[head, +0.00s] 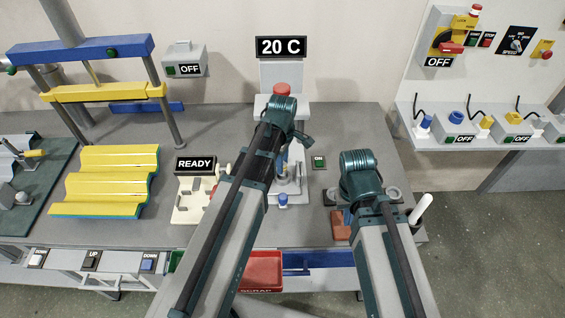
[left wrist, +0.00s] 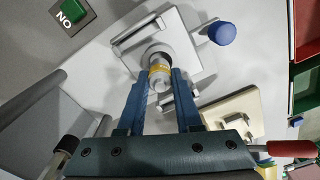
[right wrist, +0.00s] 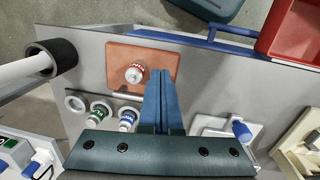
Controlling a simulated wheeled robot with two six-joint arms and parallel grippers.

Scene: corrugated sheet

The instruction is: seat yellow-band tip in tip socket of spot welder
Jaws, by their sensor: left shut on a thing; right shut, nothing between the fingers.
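In the left wrist view, the yellow-band tip (left wrist: 158,76) is between the fingers of my left gripper (left wrist: 160,82), which is shut on it. The tip lines up with a round grey socket on the lower part of the spot welder (left wrist: 180,45); I cannot tell whether it is fully down in it. In the head view the spot welder (head: 282,75) stands at the back centre under a 20 C sign; my left arm covers much of it. My right gripper (right wrist: 161,75) is shut and empty, beside the tip rack and a brown pad.
A red-band tip (right wrist: 135,73) stands on the brown pad (right wrist: 120,55). Green-band (right wrist: 97,112) and blue-band (right wrist: 128,118) tips sit in the rack, beside an empty ring (right wrist: 75,103). A blue knob (left wrist: 222,32) and a green ON button (left wrist: 68,14) flank the welder.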

